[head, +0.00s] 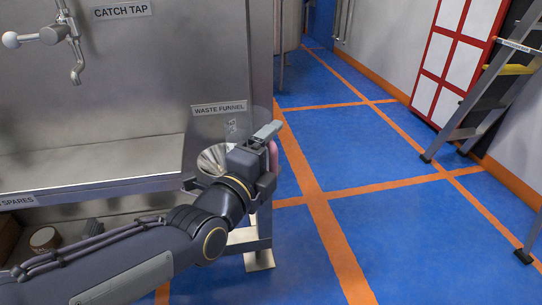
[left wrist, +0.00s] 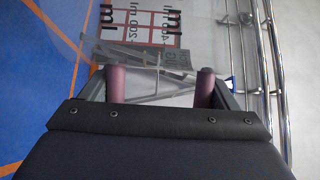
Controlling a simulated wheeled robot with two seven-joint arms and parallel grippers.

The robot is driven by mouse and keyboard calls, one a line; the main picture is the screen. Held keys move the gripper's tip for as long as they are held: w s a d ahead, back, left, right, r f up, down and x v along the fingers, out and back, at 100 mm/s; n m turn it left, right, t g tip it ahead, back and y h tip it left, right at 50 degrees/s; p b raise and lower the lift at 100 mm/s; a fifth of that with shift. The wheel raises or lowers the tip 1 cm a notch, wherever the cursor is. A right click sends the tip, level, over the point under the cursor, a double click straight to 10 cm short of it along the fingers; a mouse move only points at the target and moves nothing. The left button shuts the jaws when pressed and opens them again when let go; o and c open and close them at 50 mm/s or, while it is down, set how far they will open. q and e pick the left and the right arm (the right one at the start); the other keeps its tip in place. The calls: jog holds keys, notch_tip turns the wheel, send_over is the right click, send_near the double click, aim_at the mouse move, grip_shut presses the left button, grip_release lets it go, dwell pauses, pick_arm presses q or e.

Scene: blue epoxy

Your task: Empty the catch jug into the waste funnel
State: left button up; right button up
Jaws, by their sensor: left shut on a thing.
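The catch jug (left wrist: 140,28) is clear, with mirrored black scale marks in the left wrist view. My left gripper (left wrist: 161,88) is shut on it, with its two pinkish fingers apart and part of the jug between them. I cannot tell the jug's tilt or contents. My right gripper is not in view.
The catch tap (head: 76,68) is on the steel panel at upper left. A steel shelf (head: 95,165) runs below it, with a tub (head: 44,238) underneath. A stepladder (head: 490,85) and a red-framed cabinet (head: 455,55) stand at right. Blue floor (head: 400,235) lies open on the right.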

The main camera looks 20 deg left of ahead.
pick_arm(q)
jog(key=s+d+r+p, duration=0.1)
jog(key=s+d+r, duration=0.2)
jog(key=d+r, duration=0.1)
jog(key=shift+s+d+p, duration=0.3)
jog(key=shift+d, duration=0.05)
